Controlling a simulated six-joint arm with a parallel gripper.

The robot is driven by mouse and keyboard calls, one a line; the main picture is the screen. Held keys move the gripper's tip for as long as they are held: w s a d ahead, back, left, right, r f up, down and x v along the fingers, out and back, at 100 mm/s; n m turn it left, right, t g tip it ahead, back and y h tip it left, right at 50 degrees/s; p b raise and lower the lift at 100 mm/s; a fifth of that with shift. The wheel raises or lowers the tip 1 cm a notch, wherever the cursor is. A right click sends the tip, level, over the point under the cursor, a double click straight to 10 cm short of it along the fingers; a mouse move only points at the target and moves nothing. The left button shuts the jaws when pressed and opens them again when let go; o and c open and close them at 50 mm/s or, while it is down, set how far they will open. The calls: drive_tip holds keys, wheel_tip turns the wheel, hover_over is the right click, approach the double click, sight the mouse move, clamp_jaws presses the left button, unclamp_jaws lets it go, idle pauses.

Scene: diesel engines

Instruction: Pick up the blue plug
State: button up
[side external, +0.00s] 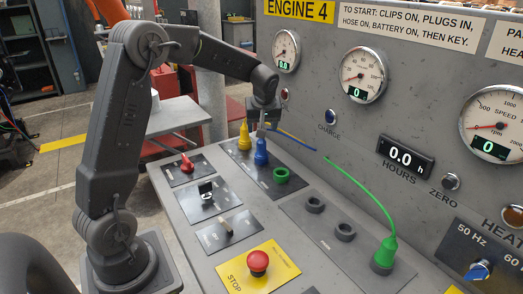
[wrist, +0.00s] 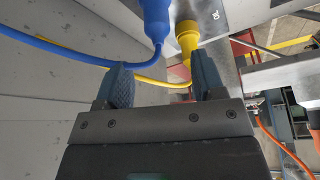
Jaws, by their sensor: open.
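The blue plug (side external: 261,152) stands upright on the dark plate on the console, just in front of the yellow plug (side external: 244,136). My gripper (side external: 263,124) is above the blue plug, pointing down, its fingers small in this view. In the wrist view my gripper (wrist: 161,78) is open, with a gap between its two fingers. The blue plug (wrist: 155,18) shows ahead of that gap, with its cable running off left past the left finger. The yellow plug (wrist: 187,38) is beside it, nearer the right finger. I cannot tell whether a finger touches a cable.
A green socket ring (side external: 281,175) is right of the blue plug. A green plug (side external: 384,253) with an arching cable stands at the front right. A red stop button (side external: 258,262) and switches sit nearby. The gauge panel (side external: 310,115) rises behind the console.

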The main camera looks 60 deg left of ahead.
sight(261, 143)
drive_tip(key=x, duration=0.8)
drive_tip(key=shift+d+f, duration=0.2)
drive_tip(key=shift+f, duration=0.3)
drive_tip(key=c, duration=1)
drive_tip(key=shift+r, duration=0.1)
